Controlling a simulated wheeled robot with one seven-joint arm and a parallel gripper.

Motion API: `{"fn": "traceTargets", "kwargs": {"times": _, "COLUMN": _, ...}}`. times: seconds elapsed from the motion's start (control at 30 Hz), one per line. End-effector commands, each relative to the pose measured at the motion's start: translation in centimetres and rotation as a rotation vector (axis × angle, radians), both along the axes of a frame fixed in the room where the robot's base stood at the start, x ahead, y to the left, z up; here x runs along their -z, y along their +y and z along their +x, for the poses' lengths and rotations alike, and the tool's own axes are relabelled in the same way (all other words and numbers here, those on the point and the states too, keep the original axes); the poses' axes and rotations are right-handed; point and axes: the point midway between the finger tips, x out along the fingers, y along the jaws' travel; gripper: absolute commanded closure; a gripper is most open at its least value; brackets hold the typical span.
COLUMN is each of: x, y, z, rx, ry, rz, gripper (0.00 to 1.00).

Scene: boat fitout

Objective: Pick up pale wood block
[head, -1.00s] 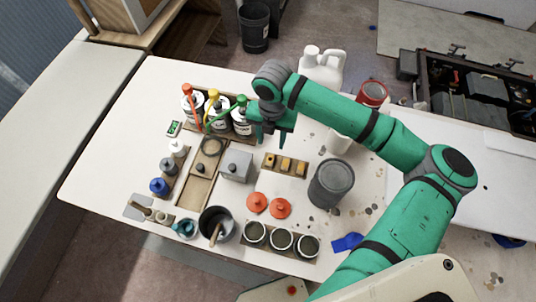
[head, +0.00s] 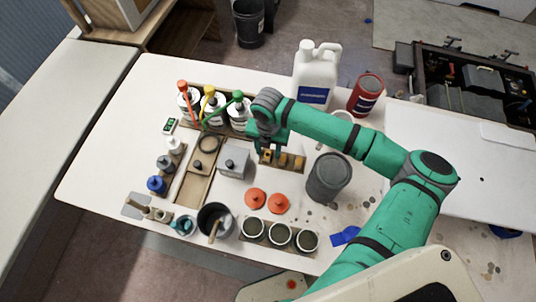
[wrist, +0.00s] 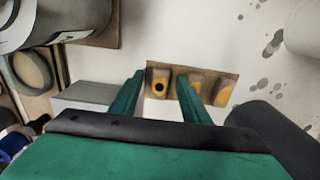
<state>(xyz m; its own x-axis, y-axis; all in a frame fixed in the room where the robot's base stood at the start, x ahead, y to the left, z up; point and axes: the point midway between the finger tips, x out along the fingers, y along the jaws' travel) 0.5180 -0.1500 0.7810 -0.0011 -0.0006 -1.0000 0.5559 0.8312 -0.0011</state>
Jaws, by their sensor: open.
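A small wooden tray (wrist: 236,70) holds a short row of tan wood blocks with yellow-orange faces. It also shows in the head view (head: 300,170). The pale wood block appears to be one of these, but I cannot tell which. The leftmost block (wrist: 158,88) has a dark round spot and lies in line with the gap between my fingers in the wrist view. The middle block is partly hidden by the right finger; the right block (wrist: 224,92) shows clear. My gripper (head: 267,150) is open and empty, over the tray's left end.
A grey box (head: 233,163) stands close left of my gripper. A dark grey canister (head: 328,178) stands to the right. Pump bottles (head: 214,107) stand behind left. Two orange lids (head: 266,201) and several cups lie in front. A white jug (head: 315,75) stands at the back.

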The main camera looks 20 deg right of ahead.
Motion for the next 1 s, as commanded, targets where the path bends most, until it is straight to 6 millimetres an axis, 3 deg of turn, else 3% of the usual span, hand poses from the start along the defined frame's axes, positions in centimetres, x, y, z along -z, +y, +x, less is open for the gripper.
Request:
{"fn": "traceTargets", "kwargs": {"times": 0.17, "x": 0.1, "y": -0.1, "z": 0.0, "rx": 0.002, "ry": 0.000, "rz": 0.000, "gripper": 0.58}}
{"fn": "traceTargets", "kwargs": {"times": 0.37, "x": 0.0, "y": -0.2, "z": 0.0, "rx": 0.005, "ry": -0.001, "rz": 0.001, "gripper": 1.00}}
{"fn": "traceTargets", "kwargs": {"times": 0.77, "x": -0.3, "y": -0.2, "z": 0.0, "rx": 0.005, "ry": -0.001, "rz": 0.001, "gripper": 1.00}}
{"fn": "traceTargets", "kwargs": {"times": 1.0, "x": -2.6, "y": -0.2, "z": 0.0, "rx": 0.005, "ry": -0.003, "rz": 0.001, "gripper": 1.00}}
